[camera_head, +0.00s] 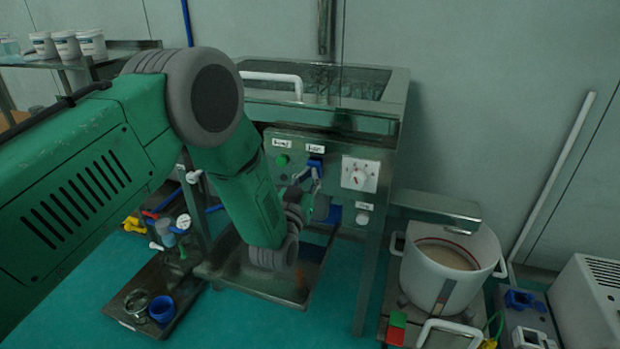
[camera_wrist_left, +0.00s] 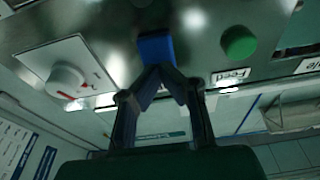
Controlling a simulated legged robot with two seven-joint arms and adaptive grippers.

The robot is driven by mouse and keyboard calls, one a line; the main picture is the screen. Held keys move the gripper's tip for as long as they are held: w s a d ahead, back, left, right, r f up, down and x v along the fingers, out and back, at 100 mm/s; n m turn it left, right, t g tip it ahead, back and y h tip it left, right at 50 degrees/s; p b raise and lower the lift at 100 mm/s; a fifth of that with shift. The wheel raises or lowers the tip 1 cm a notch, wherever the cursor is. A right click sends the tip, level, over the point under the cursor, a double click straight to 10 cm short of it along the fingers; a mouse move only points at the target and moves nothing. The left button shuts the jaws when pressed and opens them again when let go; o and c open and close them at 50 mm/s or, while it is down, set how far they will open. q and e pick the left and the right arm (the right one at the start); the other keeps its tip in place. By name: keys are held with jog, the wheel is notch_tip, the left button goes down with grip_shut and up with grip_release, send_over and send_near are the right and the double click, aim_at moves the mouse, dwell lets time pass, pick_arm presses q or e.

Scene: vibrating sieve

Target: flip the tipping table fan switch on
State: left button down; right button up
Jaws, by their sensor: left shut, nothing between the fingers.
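The tipping table is a metal machine (camera_head: 385,112) with a sloped front panel. A blue switch (camera_head: 316,160) sits on that panel under a small white label, and it also shows in the left wrist view (camera_wrist_left: 155,47). I take it to be the fan switch, but its label is too small to read. My left gripper (camera_head: 317,174) is shut and empty, just in front of the blue switch. In the left wrist view its closed fingertips (camera_wrist_left: 163,69) meet or overlap the switch's edge; I cannot tell if they touch. My right gripper is not in view.
A green button (camera_head: 282,160) is left of the switch and a white dial (camera_head: 359,174) right of it. A white knob (camera_head: 362,218) is below the dial. A white bucket (camera_head: 447,262) stands to the right. A tray (camera_head: 170,318) with small parts lies at left.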

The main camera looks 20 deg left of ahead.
pick_arm(q)
jog(key=shift+w+d+r, duration=0.15)
jog(key=shift+w+d, duration=0.1)
jog(key=shift+d, duration=0.05)
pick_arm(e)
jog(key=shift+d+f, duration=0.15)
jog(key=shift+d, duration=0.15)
pick_arm(q)
jog(key=shift+a, duration=0.15)
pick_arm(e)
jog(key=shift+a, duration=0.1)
